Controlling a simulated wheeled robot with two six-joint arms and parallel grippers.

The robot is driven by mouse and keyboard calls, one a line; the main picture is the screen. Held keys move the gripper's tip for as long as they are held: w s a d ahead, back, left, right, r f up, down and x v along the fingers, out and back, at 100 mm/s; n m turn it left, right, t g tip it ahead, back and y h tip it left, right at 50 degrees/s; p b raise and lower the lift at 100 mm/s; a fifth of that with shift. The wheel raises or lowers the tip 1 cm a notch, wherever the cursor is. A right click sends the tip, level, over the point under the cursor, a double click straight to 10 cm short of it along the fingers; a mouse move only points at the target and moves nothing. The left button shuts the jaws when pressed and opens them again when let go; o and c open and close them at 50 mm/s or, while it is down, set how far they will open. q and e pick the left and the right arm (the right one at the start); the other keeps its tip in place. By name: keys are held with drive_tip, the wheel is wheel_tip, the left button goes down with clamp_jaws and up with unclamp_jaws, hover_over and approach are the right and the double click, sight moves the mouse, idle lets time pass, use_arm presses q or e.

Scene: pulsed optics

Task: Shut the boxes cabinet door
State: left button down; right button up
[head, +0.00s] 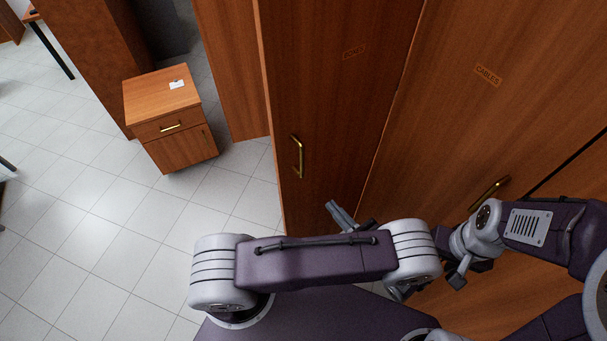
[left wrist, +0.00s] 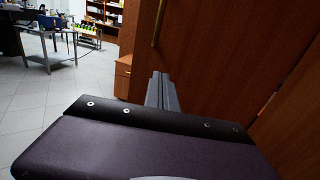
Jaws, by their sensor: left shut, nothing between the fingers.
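The boxes cabinet door (head: 325,100) is a tall brown wooden panel with a faint label (head: 353,52) and a gold handle (head: 297,156) near its left edge. It appears to stand ajar, at an angle to the cables door (head: 440,120) on its right. My left gripper (head: 338,214) is shut and empty, low in front of the boxes door, below and right of the handle. In the left wrist view its fingers (left wrist: 162,92) point toward the door; contact cannot be told. The handle (left wrist: 157,25) shows above them. My right gripper (head: 465,272) is by the cables door, its fingers unclear.
A small wooden drawer unit (head: 165,115) with a white card on top stands to the left. Another wooden panel (head: 232,70) is just left of the boxes door. The tiled floor (head: 110,235) at left is open. A gold handle (head: 490,192) sticks out near my right arm.

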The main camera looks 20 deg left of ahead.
use_arm(q)
drive_tip(key=p, duration=0.5)
hover_over(306, 177)
drive_tip(key=s+d, duration=0.3)
drive_tip(key=s, duration=0.2)
drive_tip(key=shift+x, duration=1.05)
drive_tip(key=shift+w+d, duration=0.1)
drive_tip(key=shift+d, duration=0.05)
drive_tip(key=shift+w, duration=0.1)
